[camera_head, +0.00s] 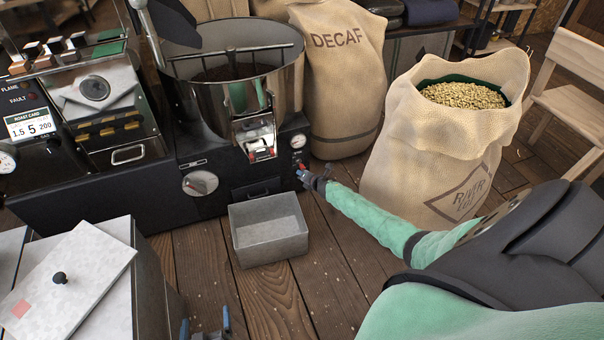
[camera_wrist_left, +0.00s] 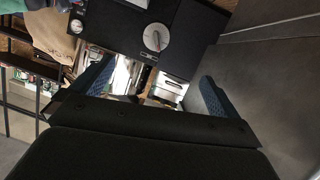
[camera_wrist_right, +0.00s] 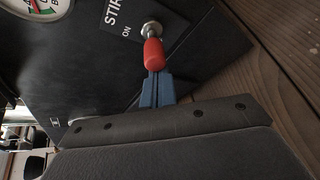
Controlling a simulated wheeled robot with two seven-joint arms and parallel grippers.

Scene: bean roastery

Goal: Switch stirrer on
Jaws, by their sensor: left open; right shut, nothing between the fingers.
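The stirrer switch (camera_wrist_right: 153,52) is a metal toggle with a red tip. It stands out from a dark plate (camera_wrist_right: 118,22) lettered "STIR", partly cut off, and "ON". In the head view the switch (camera_head: 301,172) is a small red spot low on the black machine's right side. My right gripper (camera_wrist_right: 156,78) is shut and empty, its blue fingertips right at the red tip. I cannot tell whether they touch it. In the head view the right gripper (camera_head: 315,181) partly hides the switch. My left gripper (camera_head: 206,329) is open and empty at the bottom edge; its spread fingers (camera_wrist_left: 152,88) show in the left wrist view.
The metal stirring drum (camera_head: 235,75) sits above the switch. A gauge (camera_head: 298,141) is just over it. A grey metal bin (camera_head: 268,230) stands on the floor to its left. A burlap sack of beans (camera_head: 420,150) stands close to my right forearm. A lidded box (camera_head: 100,270) is front left.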

